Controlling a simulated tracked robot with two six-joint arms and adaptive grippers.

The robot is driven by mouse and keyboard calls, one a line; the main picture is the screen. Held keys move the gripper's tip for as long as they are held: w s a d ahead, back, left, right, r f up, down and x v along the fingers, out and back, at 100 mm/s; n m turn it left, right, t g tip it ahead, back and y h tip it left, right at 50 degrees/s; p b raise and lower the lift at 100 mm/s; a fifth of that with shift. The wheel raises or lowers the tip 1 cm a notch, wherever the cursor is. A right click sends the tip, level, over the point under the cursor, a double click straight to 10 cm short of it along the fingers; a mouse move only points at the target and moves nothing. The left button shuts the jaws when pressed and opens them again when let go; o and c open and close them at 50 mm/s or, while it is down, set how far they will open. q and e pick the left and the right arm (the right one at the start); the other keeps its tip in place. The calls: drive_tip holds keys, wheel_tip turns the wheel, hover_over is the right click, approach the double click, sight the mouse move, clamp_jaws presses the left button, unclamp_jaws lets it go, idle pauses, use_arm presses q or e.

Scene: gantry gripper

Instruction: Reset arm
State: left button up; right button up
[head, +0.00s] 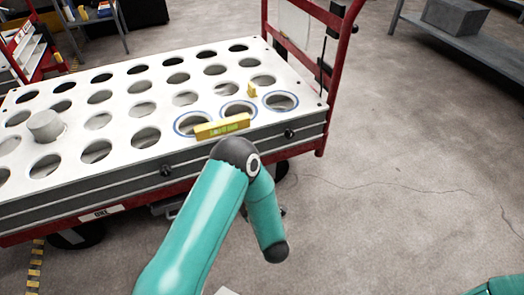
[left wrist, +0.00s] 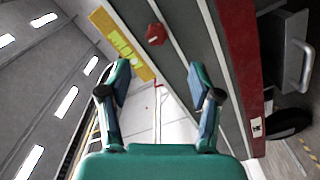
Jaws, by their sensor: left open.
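My left gripper (left wrist: 159,75) shows in the left wrist view with its two fingers spread and nothing held between them. In the head view my teal left arm (head: 205,215) rises from the bottom, bends in front of the cart's near edge and drops down again; its gripper cannot be made out there. A piece of my teal right arm (head: 497,286) shows at the bottom right corner, with its gripper out of frame. The cart (head: 180,160) has a white top with rows of round holes. A yellow label (head: 222,127) sits on its near edge.
A pale cylinder (head: 44,124) stands on the cart top at the left. A red upright frame (head: 340,75) rises at the cart's right end. A grey shelf (head: 460,48) with a box stands at the back right. The floor right of the cart is clear.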

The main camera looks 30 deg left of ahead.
use_arm(q)
drive_tip(key=a+r+h+p, duration=0.1)
drive_tip(key=a+r+p, duration=0.2)
drive_tip(key=a+p, duration=0.1)
drive_tip(key=s+d+f+m+g+h+p, duration=0.2)
drive_tip(key=s+d+f+m+g+h, duration=0.25)
drive_tip(key=d+f+m+h, duration=0.55)
drive_tip(key=s+d+f+m+g+h, duration=0.1)
drive_tip(key=s+d+m+g+h, duration=0.3)
drive_tip(key=s, duration=0.4)
drive_tip(key=s+d+f+m+g+h, duration=0.2)
drive_tip(key=s+d+m+h, duration=0.15)
drive_tip(key=s+d, duration=0.35)
wheel_tip(320, 180, up, 39)
drive_tip(key=m+p, duration=0.1)
drive_tip(key=p, duration=3.7)
drive_tip(key=shift+s+a+f+m+y, duration=0.2)
drive_tip(key=shift+s+m+y, duration=0.15)
drive_tip(key=shift+s, duration=0.1)
